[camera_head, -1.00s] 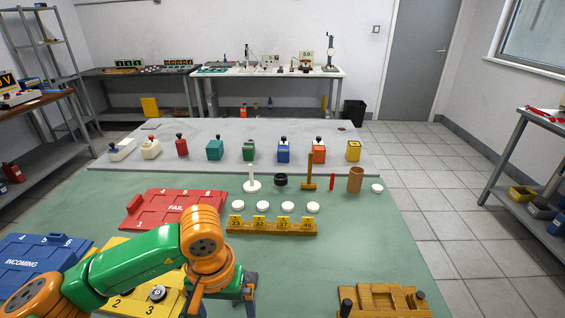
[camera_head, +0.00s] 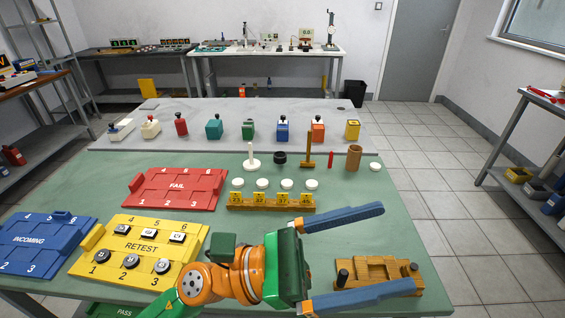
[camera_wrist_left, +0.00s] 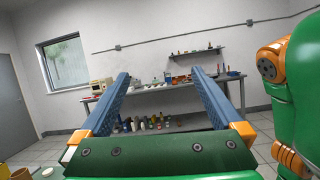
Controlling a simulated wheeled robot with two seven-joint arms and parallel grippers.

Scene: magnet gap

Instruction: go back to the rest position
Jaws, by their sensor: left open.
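My left gripper (camera_head: 385,250) reaches in from the bottom over the front of the green table (camera_head: 230,237). Its two blue fingers are wide apart and point to the right, with nothing between them. In the left wrist view the open fingers (camera_wrist_left: 162,78) frame a far wall shelf and bench, with no object held. The lower finger passes in front of a wooden fixture (camera_head: 372,268) at the table's front right; I cannot tell how far above it. My right gripper is not in view in the head view.
A yellow RETEST tray (camera_head: 140,258) holds several small parts. A blue INCOMING tray (camera_head: 40,243) and a red FAIL tray (camera_head: 178,188) lie near it. A yellow numbered rack (camera_head: 270,203), a white peg (camera_head: 252,160) and a brown cup (camera_head: 354,158) stand farther back.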

